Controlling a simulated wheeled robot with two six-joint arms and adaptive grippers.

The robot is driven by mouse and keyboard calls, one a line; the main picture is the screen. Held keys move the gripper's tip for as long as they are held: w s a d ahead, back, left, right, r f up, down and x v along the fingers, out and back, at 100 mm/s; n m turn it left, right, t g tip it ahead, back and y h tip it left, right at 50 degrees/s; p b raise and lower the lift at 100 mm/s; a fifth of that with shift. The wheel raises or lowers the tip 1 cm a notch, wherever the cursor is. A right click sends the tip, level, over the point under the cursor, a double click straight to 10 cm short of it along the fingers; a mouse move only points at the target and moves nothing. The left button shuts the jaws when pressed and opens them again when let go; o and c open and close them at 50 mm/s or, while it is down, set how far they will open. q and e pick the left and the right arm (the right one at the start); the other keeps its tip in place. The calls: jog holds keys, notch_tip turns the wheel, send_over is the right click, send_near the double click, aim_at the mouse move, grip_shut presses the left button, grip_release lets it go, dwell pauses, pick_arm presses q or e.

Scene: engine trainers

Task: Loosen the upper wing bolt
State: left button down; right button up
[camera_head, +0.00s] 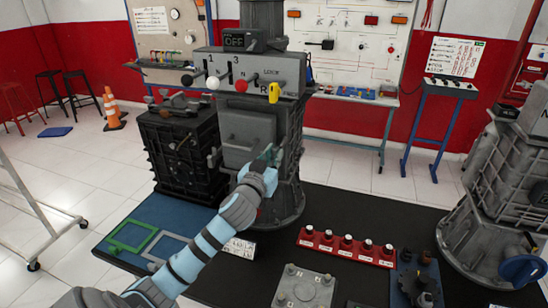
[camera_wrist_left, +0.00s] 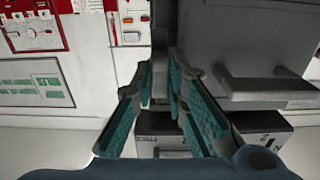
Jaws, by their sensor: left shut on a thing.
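The grey gearbox-like housing (camera_head: 290,135) stands upright on the dark bench, with a square cover plate (camera_head: 248,128) on its front. My left gripper (camera_head: 268,158) is at the right edge of this cover, its teal fingers pointing at the housing. In the left wrist view the fingers (camera_wrist_left: 160,85) stand either side of a narrow grey part at the housing, with the cover (camera_wrist_left: 262,55) to their right. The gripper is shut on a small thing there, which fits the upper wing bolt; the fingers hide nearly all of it. My right gripper is not in view.
A lever panel (camera_head: 250,70) with coloured knobs sits above the cover. A black ribbed unit (camera_head: 180,145) stands close on the left. A red rack (camera_head: 345,246) and a grey plate (camera_head: 305,289) lie in front. Another grey housing (camera_head: 500,200) stands at right.

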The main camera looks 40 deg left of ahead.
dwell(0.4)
pick_arm(q)
jog(key=c, duration=1.6)
grip_release()
jog(key=v, duration=1.2)
jog(key=shift+w, duration=0.1)
